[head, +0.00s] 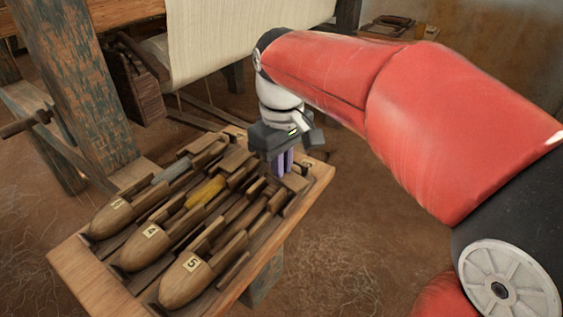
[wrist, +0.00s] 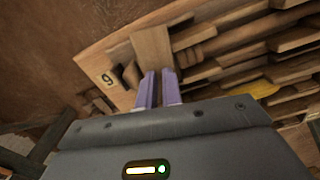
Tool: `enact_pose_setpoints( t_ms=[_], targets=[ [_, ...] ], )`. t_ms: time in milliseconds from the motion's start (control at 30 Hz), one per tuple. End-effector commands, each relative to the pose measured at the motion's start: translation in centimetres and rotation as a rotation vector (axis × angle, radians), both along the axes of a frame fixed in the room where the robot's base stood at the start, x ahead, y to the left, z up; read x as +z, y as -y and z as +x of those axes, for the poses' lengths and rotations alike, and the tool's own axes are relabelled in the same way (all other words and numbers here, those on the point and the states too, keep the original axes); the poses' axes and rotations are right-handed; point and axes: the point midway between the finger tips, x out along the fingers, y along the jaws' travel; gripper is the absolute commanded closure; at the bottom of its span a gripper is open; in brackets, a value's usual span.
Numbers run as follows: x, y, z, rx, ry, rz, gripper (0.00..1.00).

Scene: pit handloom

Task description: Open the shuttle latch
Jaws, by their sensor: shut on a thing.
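Several wooden shuttles lie side by side on a wooden tray (head: 78,262). The near ones carry number tags, among them shuttle 4 (head: 140,256) and shuttle 5 (head: 182,286). My gripper (head: 284,172) points down at the tray's far right end, with its purple fingers close together. In the wrist view my gripper (wrist: 158,92) is shut on a small wooden part at the base of a flat upright wooden piece (wrist: 152,52). The fingers hide most of the held part, so I cannot tell whether it is the latch. A tag reading 6 or 9 (wrist: 106,79) is beside it.
Yellow thread (head: 205,191) and grey thread (head: 174,172) show on two shuttles. The loom's thick wooden post (head: 75,85) stands left of the tray, with pale cloth (head: 235,40) behind. Brown floor (head: 345,230) is open on the right.

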Motion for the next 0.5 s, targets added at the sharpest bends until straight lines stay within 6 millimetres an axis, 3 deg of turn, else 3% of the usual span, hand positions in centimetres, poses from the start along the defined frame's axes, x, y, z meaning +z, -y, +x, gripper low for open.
enact_pose_setpoints(
  t_ms=[500],
  targets=[
    [0.0, -0.01, -0.01, 0.191, 0.0, 0.0, 1.0]
  ],
)
